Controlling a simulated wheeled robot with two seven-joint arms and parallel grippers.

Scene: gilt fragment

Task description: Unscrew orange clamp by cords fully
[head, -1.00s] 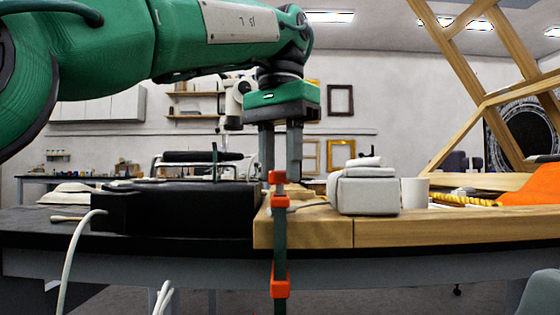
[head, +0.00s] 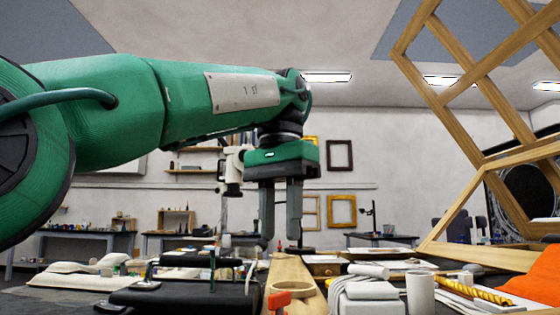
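The orange clamp (head: 283,299) shows only its top at the bottom edge of the head view, at the near end of a wooden board (head: 291,272). Its bar and lower jaw are out of the picture. My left gripper (head: 281,240) hangs fingers down above and beyond the clamp in the picture. Its two fingers are apart with nothing between them. It does not touch the clamp. A thin pale cord (head: 249,276) shows just left of the board. My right gripper is not in view.
A black case (head: 190,295) lies left of the clamp. A pale folded bundle (head: 362,292) and a white cup (head: 420,293) stand to the right. A yellow twisted rod (head: 478,290), orange cloth (head: 538,280) and a tall wooden lattice (head: 447,217) are farther right.

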